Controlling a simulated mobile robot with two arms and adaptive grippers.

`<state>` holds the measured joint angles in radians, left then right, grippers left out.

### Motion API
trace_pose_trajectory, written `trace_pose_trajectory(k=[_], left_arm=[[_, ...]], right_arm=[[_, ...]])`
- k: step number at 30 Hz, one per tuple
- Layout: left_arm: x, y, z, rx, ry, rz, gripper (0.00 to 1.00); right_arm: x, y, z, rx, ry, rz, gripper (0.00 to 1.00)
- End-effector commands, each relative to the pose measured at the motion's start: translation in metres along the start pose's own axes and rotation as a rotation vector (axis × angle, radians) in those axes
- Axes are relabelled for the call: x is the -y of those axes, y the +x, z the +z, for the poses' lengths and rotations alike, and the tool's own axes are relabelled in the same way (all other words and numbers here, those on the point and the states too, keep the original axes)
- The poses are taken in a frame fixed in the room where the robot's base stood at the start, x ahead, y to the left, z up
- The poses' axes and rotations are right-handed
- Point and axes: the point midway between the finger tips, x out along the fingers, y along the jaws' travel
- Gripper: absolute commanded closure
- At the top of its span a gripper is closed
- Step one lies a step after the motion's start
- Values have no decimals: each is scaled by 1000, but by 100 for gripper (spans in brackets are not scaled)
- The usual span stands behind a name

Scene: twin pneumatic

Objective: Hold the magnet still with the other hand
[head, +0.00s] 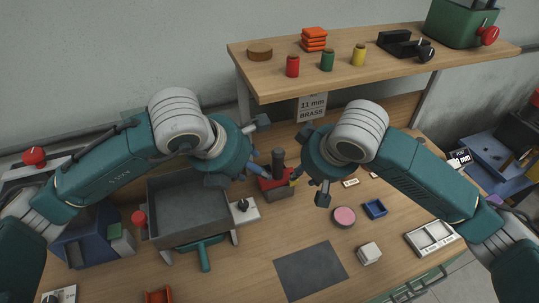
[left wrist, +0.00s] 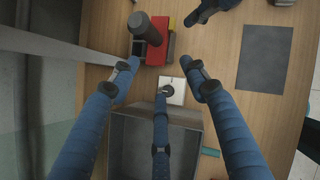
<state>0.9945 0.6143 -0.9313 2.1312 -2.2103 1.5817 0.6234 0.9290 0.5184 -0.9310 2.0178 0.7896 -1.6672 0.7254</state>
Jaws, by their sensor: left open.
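A red block with a dark upright cylinder, the likely magnet (head: 275,183), stands on the table between my two grippers. It also shows in the left wrist view (left wrist: 157,52), the dark cylinder leaning toward the camera. My left gripper (left wrist: 161,78) is open, its blue fingers spread and nothing between them. One fingertip is close to the red block; touching cannot be told. My right gripper (head: 296,174) is at the block's right side, partly hidden behind its own wrist. Its blue fingers show at the top of the left wrist view (left wrist: 198,15), but their grip is unclear.
A grey bin (head: 188,210) stands at the left, with a white plate with a black knob (head: 243,206) beside it. A dark mat (head: 311,270), pink disc (head: 344,216) and blue tray (head: 375,209) lie at right. A wooden shelf (head: 300,78) overhangs behind.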

Motion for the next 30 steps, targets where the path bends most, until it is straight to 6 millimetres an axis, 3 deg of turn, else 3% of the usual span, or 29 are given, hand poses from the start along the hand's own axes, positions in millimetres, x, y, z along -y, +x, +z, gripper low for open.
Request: trace_pose_trajectory(k=[11, 18, 29, 30], left_arm=[[2, 40, 62, 0, 0, -3, 54], [1, 65, 60, -1, 0, -2, 54], [1, 69, 60, 0, 1, -2, 54], [1, 69, 60, 0, 1, -2, 62]], right_arm=[[0, 0, 0, 0, 0, 0, 69], [0, 0, 0, 0, 0, 0, 69], [0, 0, 0, 0, 0, 0, 69], [0, 0, 0, 0, 0, 0, 69]])
